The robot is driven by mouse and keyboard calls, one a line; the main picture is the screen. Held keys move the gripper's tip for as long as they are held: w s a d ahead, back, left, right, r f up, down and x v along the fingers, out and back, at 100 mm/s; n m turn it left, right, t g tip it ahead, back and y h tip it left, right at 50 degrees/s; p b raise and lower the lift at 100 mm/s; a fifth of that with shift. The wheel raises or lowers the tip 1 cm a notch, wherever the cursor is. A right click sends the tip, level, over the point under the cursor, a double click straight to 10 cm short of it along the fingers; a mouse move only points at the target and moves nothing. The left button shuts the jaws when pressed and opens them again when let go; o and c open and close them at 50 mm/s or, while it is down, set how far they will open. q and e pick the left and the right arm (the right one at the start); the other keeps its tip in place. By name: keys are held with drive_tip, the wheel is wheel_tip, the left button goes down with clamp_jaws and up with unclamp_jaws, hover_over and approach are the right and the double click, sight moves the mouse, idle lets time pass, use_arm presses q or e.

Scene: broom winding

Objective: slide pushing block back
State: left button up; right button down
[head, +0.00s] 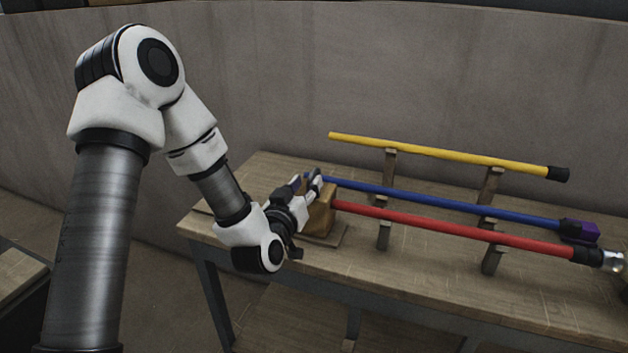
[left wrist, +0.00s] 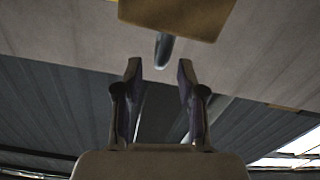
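The pushing block (head: 319,214) is a brown wooden block at the left end of the red stick, on the workbench. In the left wrist view the block (left wrist: 178,16) is at the top, with a dark rounded handle (left wrist: 163,50) pointing towards my left gripper. My left gripper (head: 315,182) is at the block's left side in the head view. In the left wrist view its two fingers (left wrist: 160,68) are apart, with the handle's end near the gap between the tips. I cannot tell whether they touch it. My right gripper is not in view.
A red stick (head: 450,226), a blue stick (head: 450,202) and a yellow stick (head: 450,155) lie lengthwise by wooden supports (head: 383,234) on the workbench (head: 268,175). A purple piece (head: 581,231) is at the blue stick's right end. A grey wall stands behind.

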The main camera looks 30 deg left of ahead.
sight(313, 172)
use_arm(q)
drive_tip(key=x, duration=0.5)
clamp_jaws()
